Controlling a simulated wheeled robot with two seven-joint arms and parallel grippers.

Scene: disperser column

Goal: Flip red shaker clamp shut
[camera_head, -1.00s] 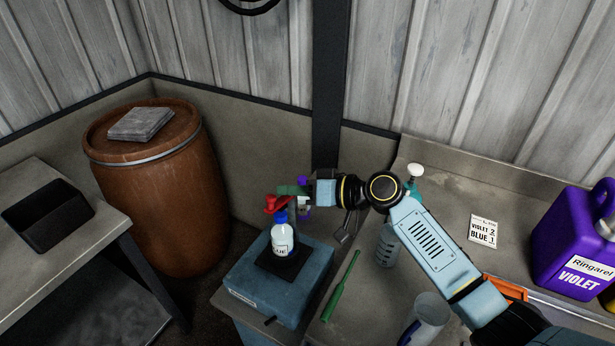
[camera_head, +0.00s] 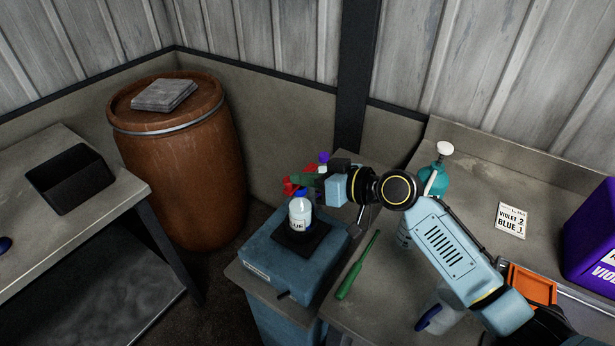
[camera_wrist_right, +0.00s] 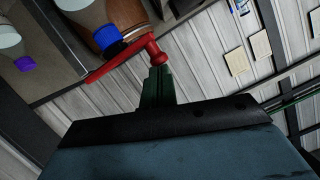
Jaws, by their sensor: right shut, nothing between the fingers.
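The red clamp (camera_head: 289,187) shows beside and behind the blue-capped bottle (camera_head: 300,213) on the blue shaker (camera_head: 265,250). Part of it is hidden behind my right gripper (camera_head: 303,180), whose green fingers are shut and empty. In the right wrist view the clamp (camera_wrist_right: 125,57) is a slanting red arm with a round knob (camera_wrist_right: 159,54). The shut green fingertips (camera_wrist_right: 159,70) are right at that knob, touching or nearly so. The clamp's exact angle is hard to tell. My left gripper is out of view.
A purple-capped bottle (camera_head: 323,158) stands just behind my right gripper. A brown barrel (camera_head: 180,175) stands behind left.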

